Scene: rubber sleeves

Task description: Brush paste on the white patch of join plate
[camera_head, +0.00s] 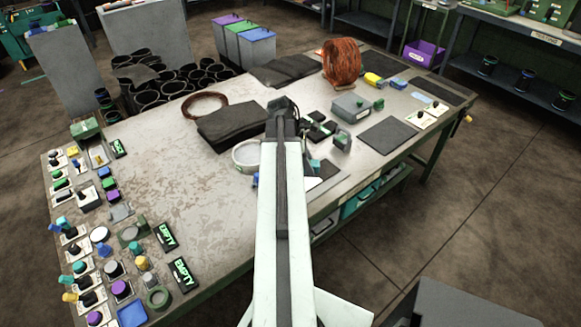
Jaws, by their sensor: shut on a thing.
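My gripper (284,106) is seen from behind, at the end of my pale arm, over the middle of the workbench. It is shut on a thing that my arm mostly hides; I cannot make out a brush. A pale sheet or plate (312,183) lies partly hidden just right of my arm. Small white plates with dark knobs (428,117) lie near the bench's right edge. A white round container (246,153) stands left of my arm; its contents are not clear.
The workbench (170,125) has bare room left of centre. Several knobs and small parts (88,262) crowd its left end.

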